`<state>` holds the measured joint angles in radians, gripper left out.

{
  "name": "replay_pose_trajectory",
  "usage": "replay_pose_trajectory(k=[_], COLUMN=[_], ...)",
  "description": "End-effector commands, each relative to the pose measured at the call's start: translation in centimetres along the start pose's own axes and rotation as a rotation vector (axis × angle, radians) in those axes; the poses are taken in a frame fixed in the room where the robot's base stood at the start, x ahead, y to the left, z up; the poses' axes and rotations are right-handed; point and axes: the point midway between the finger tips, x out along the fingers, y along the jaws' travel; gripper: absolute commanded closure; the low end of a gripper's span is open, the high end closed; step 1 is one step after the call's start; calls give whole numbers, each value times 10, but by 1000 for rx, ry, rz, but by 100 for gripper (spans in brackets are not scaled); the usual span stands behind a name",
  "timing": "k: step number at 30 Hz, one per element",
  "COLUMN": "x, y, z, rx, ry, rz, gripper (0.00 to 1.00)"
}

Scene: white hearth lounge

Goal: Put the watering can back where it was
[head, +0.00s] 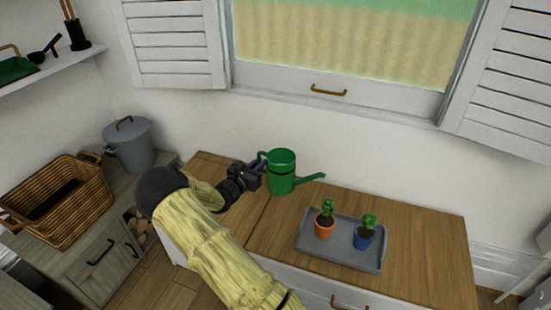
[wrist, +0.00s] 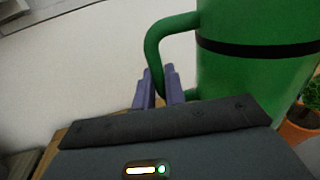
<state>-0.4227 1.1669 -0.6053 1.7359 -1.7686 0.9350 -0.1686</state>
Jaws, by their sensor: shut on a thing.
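The green watering can (head: 281,172) with a dark band is upright at the back of the wooden-topped cabinet (head: 420,220), its spout pointing right. Its handle is on the left. My gripper (head: 259,166) reaches in from the left and is shut on the handle. In the wrist view, the purple fingers (wrist: 159,85) close around the lower part of the handle, and the can's body (wrist: 250,65) fills the right side. I cannot tell whether the can's base touches the cabinet top.
A grey tray (head: 313,252) with two small potted plants, one in an orange pot (head: 324,228) and one in a blue pot (head: 363,238), sits right of the can. A wicker basket (head: 75,205) and a grey lidded bin (head: 132,148) stand at left. The cabinet's right end is clear.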

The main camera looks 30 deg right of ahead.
Motion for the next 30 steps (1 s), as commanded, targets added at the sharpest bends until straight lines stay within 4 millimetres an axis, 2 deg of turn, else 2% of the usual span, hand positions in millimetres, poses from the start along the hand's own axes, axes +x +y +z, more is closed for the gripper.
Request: replay_pose_trajectory(k=[1,8,10,15,18,22,30], x=[-14,-72,-94,-155,-182,-198,-200], y=[4,16,18,12,4,-3,-4], z=[0,-10,-16,-35,-44,-48,-49], rx=[-9,-19,-23,-33,-31,-23,-18], ry=[-3,-8,-7,-12,-15,-16,-16], rz=[56,321,414,640,725,770,774], gripper=[100,100,100,100,100,100,100])
